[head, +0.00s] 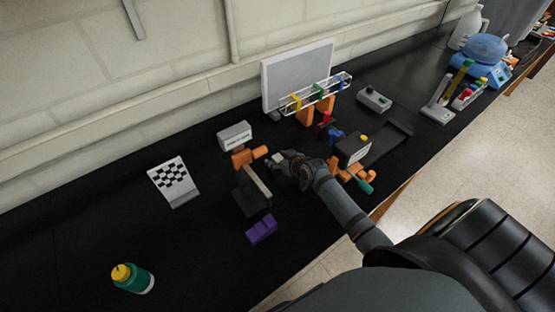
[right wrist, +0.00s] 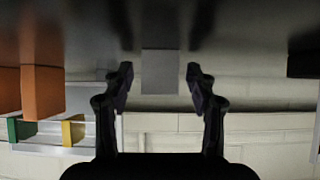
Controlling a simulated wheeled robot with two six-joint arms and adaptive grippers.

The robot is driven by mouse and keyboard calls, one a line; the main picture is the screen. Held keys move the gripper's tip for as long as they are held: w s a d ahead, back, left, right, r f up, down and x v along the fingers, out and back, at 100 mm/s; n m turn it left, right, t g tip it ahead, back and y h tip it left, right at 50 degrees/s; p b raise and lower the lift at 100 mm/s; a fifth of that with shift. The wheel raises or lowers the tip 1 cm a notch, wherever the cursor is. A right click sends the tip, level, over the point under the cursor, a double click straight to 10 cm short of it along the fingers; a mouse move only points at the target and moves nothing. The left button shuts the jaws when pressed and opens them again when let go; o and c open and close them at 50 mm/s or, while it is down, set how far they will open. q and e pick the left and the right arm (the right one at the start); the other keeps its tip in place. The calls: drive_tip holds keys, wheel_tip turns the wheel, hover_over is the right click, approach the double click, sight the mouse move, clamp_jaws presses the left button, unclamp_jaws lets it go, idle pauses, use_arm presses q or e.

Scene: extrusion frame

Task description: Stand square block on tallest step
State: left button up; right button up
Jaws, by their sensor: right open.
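A small light grey square block (right wrist: 160,72) stands on the black bench, between the fingertips of my right gripper (right wrist: 160,82) in the right wrist view, which is upside down. The gripper is open, with a gap on both sides of the block; I cannot tell how deep the block lies between the fingers. In the head view my right gripper (head: 281,161) is low over the bench, and the block shows only as a pale patch there. A purple stepped piece (head: 262,229) lies nearer the front; its step heights are hard to tell. My left gripper is out of view.
An orange and grey fixture (head: 244,158) stands left of the gripper, and a black box with orange parts (head: 352,150) right of it.

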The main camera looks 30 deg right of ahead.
sight(278, 157)
drive_tip(key=shift+w+f, duration=0.1)
drive_tip(key=c, duration=0.4)
clamp_jaws()
drive_tip(key=shift+r, duration=0.4)
wheel_tip(278, 157, up, 3)
drive_tip(key=shift+f+b, duration=0.2)
drive_tip(key=shift+b, duration=0.7)
drive_tip(key=s+a+r, duration=0.3)
drive_tip(key=s+r, duration=0.6)
drive_tip(key=s, duration=0.5)
drive_tip(key=shift+a+r+p, duration=0.2)
drive_tip(key=shift+r+p, duration=0.2)
drive_tip(key=shift+p, duration=0.05)
